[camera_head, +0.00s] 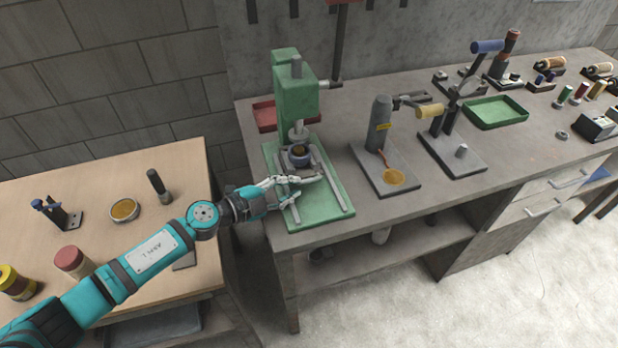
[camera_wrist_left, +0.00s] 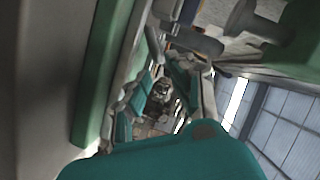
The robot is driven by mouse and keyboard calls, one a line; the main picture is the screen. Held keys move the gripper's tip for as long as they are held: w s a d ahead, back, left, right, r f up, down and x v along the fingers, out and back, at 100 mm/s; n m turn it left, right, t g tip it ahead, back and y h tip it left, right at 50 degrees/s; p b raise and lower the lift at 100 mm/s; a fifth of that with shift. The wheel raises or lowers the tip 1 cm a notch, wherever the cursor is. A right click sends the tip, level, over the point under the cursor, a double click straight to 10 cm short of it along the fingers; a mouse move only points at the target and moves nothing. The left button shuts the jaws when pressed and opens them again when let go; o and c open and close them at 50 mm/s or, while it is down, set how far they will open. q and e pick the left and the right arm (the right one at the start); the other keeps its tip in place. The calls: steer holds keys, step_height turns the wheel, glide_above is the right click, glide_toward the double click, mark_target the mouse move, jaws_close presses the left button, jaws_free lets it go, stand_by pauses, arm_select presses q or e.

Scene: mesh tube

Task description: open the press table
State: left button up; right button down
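The green press (camera_head: 296,95) stands on the grey workbench, its ram pointing down over its table (camera_head: 297,158). A small dark cup with brownish contents (camera_head: 300,154) sits on the table under the ram. Two light rails run along the green base (camera_head: 318,212) toward its front edge. My left gripper (camera_head: 291,194) is low over the front left part of the base, just in front of the press table. Its fingers are spread apart; I cannot tell whether they touch the table or its handle. The fingers also show in the left wrist view (camera_wrist_left: 163,97). My right gripper is not in view.
A wooden table (camera_head: 100,240) with jars and small tools lies under my left arm. Right of the press are a grey tool on a plate (camera_head: 380,125), a lever press (camera_head: 450,120) and a green tray (camera_head: 495,111). A red tray (camera_head: 266,116) is behind the press.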

mark_target(307, 182)
arm_select(q)
steer(key=x, duration=0.6)
steer(key=shift+c, duration=0.3)
jaws_close()
